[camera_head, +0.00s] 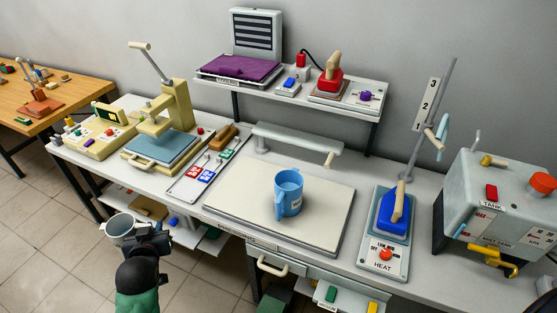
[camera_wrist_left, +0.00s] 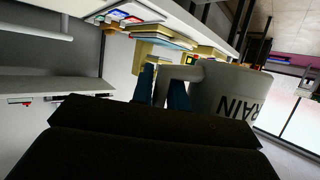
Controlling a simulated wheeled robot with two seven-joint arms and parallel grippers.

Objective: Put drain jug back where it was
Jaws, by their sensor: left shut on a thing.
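The drain jug (camera_head: 120,226) is pale grey and open-topped, at the lower left in the head view, in front of the bench's front edge. In the left wrist view the jug (camera_wrist_left: 232,92) shows the letters "RAIN" turned sideways. My left gripper (camera_head: 143,240) is shut on the jug's handle side, to the right of the jug in the head view. In the left wrist view its fingers (camera_wrist_left: 162,88) close around the handle. Whether the jug's base touches anything is hidden. My right gripper is not in view.
The bench holds a blue jug (camera_head: 289,192) on a pale board (camera_head: 240,205), a heat press (camera_head: 165,125), a blue iron (camera_head: 394,213) and a tank with a yellow tap (camera_head: 500,205). A cluttered lower shelf (camera_head: 208,243) lies beyond my left gripper. Tiled floor is free at left.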

